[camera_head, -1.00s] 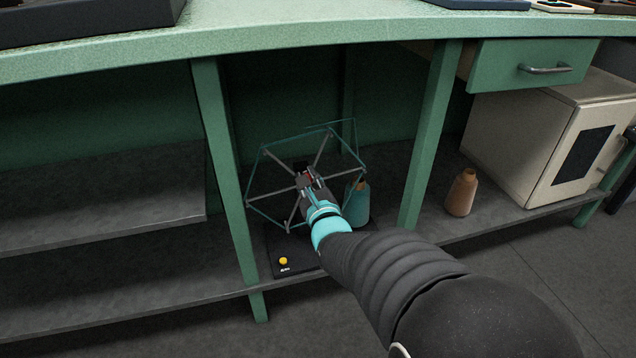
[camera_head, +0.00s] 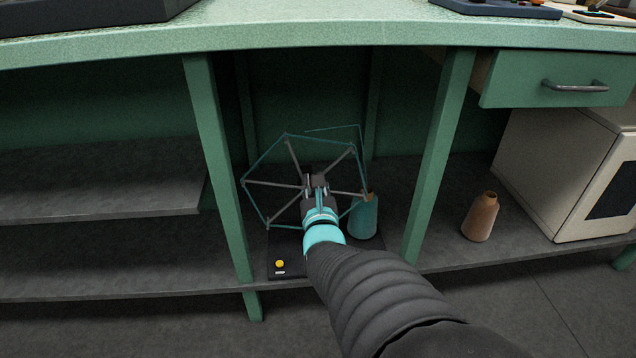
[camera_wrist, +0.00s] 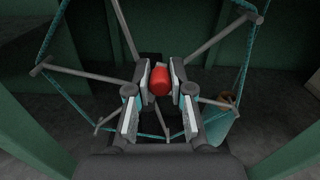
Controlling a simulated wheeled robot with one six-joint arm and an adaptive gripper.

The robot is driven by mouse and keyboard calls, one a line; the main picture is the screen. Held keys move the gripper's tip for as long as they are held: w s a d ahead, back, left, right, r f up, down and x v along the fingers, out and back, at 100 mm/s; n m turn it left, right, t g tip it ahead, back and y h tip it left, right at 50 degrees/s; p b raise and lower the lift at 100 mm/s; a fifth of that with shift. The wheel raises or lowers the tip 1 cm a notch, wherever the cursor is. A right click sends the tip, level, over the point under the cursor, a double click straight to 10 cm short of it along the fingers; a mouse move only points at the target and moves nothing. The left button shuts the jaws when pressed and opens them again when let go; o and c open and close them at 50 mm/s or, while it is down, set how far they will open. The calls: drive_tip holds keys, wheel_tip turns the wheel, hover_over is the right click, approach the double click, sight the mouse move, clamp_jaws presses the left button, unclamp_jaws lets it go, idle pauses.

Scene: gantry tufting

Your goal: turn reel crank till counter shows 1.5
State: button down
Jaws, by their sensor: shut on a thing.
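The reel (camera_head: 291,142) has grey spokes and teal yarn wound around their ends. It stands on a dark base (camera_head: 284,261) on the lower shelf under the green bench. My gripper (camera_head: 318,182) is at the reel's middle. In the wrist view my gripper (camera_wrist: 160,90) is shut on the red crank handle (camera_wrist: 160,80), which shows between its two fingers. The crank's arm is hidden behind the gripper.
A teal yarn cone (camera_head: 364,217) stands right of the reel, close to my arm. A brown cone (camera_head: 481,217) and a white cabinet (camera_head: 560,165) are farther right. Green bench legs (camera_head: 216,165) and (camera_head: 436,155) flank the reel. The left shelf (camera_head: 90,185) is bare.

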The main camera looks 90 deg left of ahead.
drive_tip(key=shift+w+f, duration=0.1)
drive_tip(key=shift+f, duration=0.1)
drive_tip(key=c, duration=1)
unclamp_jaws()
drive_tip(key=shift+r, duration=0.1)
drive_tip(key=d, duration=1.2)
drive_tip(key=shift+w, duration=0.3)
